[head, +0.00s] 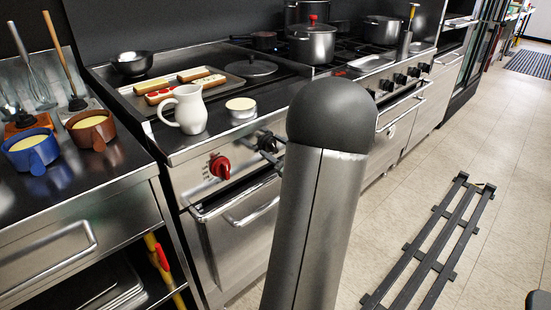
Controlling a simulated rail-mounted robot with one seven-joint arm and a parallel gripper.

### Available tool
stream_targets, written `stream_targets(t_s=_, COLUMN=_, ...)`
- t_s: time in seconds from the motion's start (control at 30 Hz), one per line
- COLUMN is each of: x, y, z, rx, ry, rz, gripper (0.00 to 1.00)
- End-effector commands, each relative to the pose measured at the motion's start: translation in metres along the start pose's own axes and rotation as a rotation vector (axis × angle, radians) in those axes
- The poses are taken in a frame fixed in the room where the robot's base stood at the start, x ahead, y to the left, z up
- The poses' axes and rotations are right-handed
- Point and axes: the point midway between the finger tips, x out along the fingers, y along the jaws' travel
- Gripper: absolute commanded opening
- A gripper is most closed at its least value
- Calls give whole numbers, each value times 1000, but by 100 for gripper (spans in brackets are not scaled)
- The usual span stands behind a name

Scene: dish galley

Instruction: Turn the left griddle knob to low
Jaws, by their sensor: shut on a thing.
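A red knob (220,167) sits on the steel front panel below the griddle's left end, with marks on the plate around it; its exact setting is too small to read. My gripper (267,143) is a small dark shape at the same panel, to the right of the red knob and apart from it. It appears shut around a second knob there, which it mostly hides. My grey arm link with a black rounded end stands in front and hides the panel further right.
A white jug (187,110), a small tub (241,107) and a tray (222,81) of food stand on the griddle top. An oven handle (252,205) runs below the knobs. Blue (32,152) and brown (92,129) cups stand left. A black rack (435,245) lies on the floor.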

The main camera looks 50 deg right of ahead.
Motion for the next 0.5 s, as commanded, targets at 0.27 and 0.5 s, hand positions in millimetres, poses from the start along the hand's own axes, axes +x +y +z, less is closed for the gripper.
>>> stream_targets(t_s=0.27, x=0, y=2, z=-3, rx=-123, ry=0, rz=0, gripper=24)
stream_targets(t_s=0.5, x=0, y=0, z=-1, rx=-156, ry=1, rz=0, gripper=24)
